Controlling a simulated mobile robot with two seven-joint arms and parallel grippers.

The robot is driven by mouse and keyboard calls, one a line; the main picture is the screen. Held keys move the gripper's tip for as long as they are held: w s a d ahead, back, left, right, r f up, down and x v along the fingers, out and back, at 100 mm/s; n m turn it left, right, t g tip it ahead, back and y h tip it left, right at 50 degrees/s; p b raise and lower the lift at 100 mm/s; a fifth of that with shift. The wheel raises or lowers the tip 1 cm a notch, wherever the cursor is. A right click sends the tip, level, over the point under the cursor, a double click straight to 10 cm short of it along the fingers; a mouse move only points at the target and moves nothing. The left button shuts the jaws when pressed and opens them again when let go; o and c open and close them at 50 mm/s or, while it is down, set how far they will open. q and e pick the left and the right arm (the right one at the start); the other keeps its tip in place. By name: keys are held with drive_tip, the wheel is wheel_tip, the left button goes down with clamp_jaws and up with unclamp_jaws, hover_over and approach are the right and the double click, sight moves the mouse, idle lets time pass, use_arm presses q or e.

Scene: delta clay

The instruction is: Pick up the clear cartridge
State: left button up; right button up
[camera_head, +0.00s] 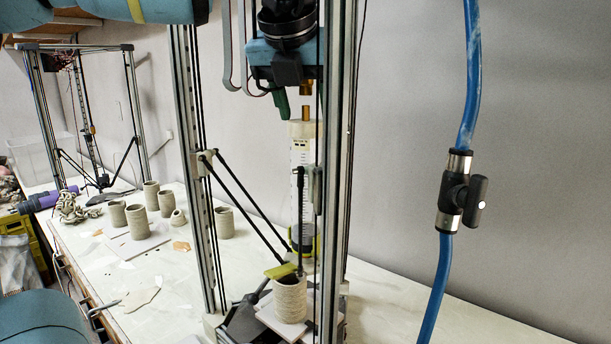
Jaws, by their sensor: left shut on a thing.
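The clear cartridge (301,172) is upright behind the printer frame's front posts. It is a see-through tube with scale marks, a pale cap with a brass fitting (305,112) on top, and a dark plug near its foot. My left gripper (292,102) comes down over its top end, with one dark green finger showing left of the brass fitting. It is shut on the cartridge's top end. The other finger and the exact contact are hidden by a post. My right gripper is not in view.
The printer's metal posts (188,150) and thin black rods stand close around the cartridge. A clay cup (290,298) sits in front on a pale slab. More clay cups (138,222) stand at left. A blue hose with a valve (462,203) hangs at right.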

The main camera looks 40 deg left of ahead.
use_arm(q)
drive_tip(key=shift+r, duration=0.1)
drive_tip(key=shift+s+r, duration=0.4)
drive_tip(key=shift+s, duration=0.05)
drive_tip(key=s+r, duration=0.2)
drive_tip(key=s, duration=0.2)
drive_tip(key=s+d+r, duration=0.1)
drive_tip(key=s+r, duration=0.1)
drive_tip(key=s, duration=0.2)
drive_tip(key=s+r, duration=0.2)
drive_tip(key=s, duration=0.1)
drive_tip(key=shift+s+d+r+b, duration=0.2)
drive_tip(key=shift+s+d+b, duration=0.05)
drive_tip(key=shift+s+b, duration=0.15)
clamp_jaws()
drive_tip(key=shift+s+r, duration=0.3)
drive_tip(key=shift+s, duration=0.3)
